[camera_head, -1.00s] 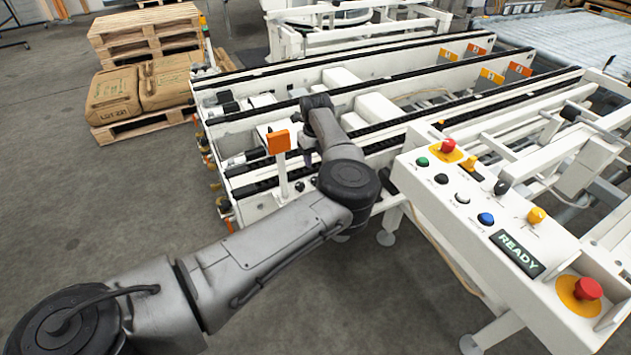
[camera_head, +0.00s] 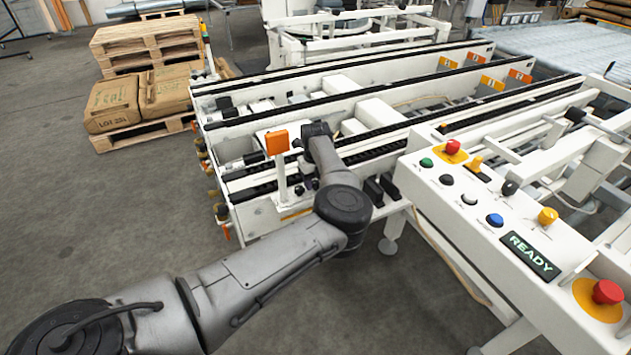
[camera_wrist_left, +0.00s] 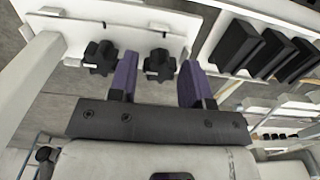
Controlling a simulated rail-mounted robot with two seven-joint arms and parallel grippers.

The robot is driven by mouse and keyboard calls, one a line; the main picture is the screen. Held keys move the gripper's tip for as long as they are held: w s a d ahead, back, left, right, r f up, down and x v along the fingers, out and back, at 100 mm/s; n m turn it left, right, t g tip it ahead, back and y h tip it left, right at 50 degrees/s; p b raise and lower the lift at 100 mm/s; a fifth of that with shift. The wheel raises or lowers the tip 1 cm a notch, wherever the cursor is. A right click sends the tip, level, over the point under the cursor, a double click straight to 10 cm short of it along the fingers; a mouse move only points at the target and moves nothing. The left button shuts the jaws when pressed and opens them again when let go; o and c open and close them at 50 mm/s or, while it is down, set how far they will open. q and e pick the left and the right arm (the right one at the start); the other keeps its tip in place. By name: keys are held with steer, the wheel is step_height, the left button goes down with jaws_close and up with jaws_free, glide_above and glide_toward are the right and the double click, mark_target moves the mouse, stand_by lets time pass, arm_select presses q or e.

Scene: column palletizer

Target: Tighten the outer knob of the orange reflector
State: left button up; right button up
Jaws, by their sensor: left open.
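The orange reflector (camera_head: 277,142) stands on a white post at the near left end of the conveyor frame in the head view. Two small dark knobs (camera_head: 299,190) show near the post's foot. In the left wrist view a black star-shaped left knob (camera_wrist_left: 100,57) and right knob (camera_wrist_left: 159,65) sit on a white bracket plate (camera_wrist_left: 75,32). My left gripper (camera_wrist_left: 158,62) is open, with purple fingers pointing at the plate. The right knob appears between the fingertips; the left knob lies outside the left finger. I cannot tell whether the fingers touch a knob. My right gripper is not in view.
White conveyor rails with black chains (camera_head: 390,135) run behind my wrist. A control panel (camera_head: 455,215) with buttons and a READY display (camera_head: 530,256) is at the right. Black blocks (camera_wrist_left: 235,45) stand right of the fingers. Bags (camera_head: 165,90) lie on a pallet at left.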

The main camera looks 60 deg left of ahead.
arm_select(q)
steer(key=c, duration=0.7)
